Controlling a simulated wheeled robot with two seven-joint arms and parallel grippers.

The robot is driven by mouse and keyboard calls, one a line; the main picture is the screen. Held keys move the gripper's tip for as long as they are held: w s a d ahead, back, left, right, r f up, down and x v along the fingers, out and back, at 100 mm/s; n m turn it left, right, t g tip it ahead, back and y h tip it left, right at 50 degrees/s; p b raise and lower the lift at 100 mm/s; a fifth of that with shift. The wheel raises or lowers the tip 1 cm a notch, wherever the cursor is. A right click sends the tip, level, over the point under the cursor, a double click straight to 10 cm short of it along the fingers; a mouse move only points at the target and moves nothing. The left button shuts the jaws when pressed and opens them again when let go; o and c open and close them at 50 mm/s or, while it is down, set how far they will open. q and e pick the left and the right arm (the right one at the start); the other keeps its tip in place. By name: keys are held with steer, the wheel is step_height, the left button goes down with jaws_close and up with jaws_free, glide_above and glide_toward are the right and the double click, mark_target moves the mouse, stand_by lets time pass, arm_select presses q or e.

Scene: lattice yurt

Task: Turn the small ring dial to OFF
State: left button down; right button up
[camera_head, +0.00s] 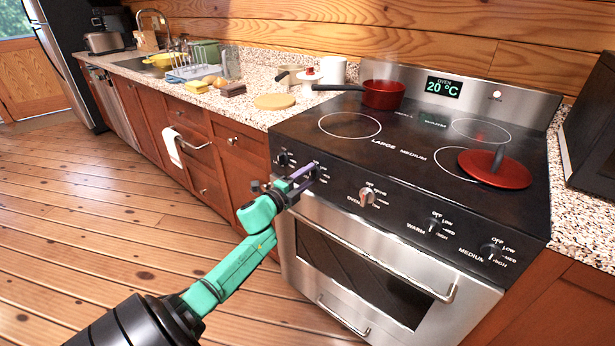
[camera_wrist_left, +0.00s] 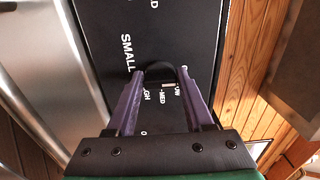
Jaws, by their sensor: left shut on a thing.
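The small ring dial (camera_wrist_left: 158,72) is a dark knob on the black stove panel, beside the word SMALL in the left wrist view. LOW, MED and HIGH are printed around it, partly covered by the fingers. I cannot clearly read its setting. My left gripper (camera_head: 312,172) reaches the panel's left part in the head view, where it hides most of this dial. In the left wrist view its purple fingers (camera_wrist_left: 160,76) stand on either side of the dial, shut on it. My right gripper is not in view.
Other knobs are the far-left one (camera_head: 283,158), the oven knob (camera_head: 367,198), the warm knob (camera_head: 434,227) and the medium knob (camera_head: 491,252).

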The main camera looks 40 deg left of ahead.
arm_select(q)
steer(key=shift+c, duration=1.6)
jaws_free()
steer(key=shift+s, duration=0.1)
steer(key=s, duration=1.4)
steer(key=shift+s+d, duration=0.15)
steer(key=shift+s, duration=0.05)
